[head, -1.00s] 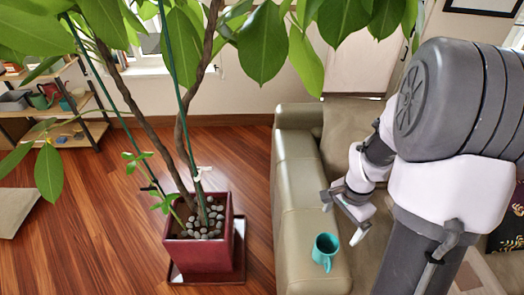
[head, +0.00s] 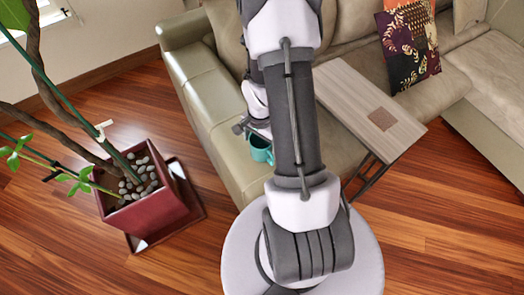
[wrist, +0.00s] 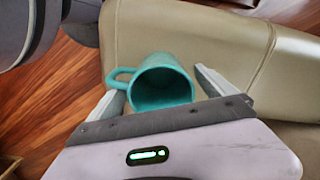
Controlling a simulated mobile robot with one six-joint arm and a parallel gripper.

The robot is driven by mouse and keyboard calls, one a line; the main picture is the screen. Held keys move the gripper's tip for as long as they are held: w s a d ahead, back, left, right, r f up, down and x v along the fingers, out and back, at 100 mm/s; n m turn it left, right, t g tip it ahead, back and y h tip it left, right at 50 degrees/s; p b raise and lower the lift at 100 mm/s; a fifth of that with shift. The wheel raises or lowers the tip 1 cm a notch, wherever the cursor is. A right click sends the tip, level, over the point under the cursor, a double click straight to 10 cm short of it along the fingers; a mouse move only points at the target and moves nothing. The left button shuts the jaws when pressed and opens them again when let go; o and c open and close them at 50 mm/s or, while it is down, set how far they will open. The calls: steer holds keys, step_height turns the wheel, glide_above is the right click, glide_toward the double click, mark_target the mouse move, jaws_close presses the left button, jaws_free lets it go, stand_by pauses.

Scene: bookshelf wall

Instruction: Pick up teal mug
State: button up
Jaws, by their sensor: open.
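The teal mug (head: 261,150) sits on the armrest of the beige sofa, partly hidden by my arm and gripper in the head view. In the wrist view the mug (wrist: 163,80) has its open rim toward the camera and its handle out to the left. My gripper (head: 252,128) is at the mug. In the wrist view my gripper (wrist: 160,82) is open, with one finger on each side of the mug. The left finger is close to the handle. I cannot tell whether either finger touches the mug.
The sofa armrest (head: 200,92) runs under the mug. A wooden side table (head: 350,95) stands right of my arm, over the seat. A potted plant in a red pot (head: 150,212) stands on the floor at left. Patterned cushions (head: 410,45) lie at the back right.

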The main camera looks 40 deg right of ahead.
steer(key=shift+f, duration=0.7)
steer(key=shift+r, duration=0.15)
steer(key=shift+c, duration=0.2)
steer(key=c, duration=1.7)
steer(key=shift+r, duration=0.1)
steer(key=shift+c, duration=0.2)
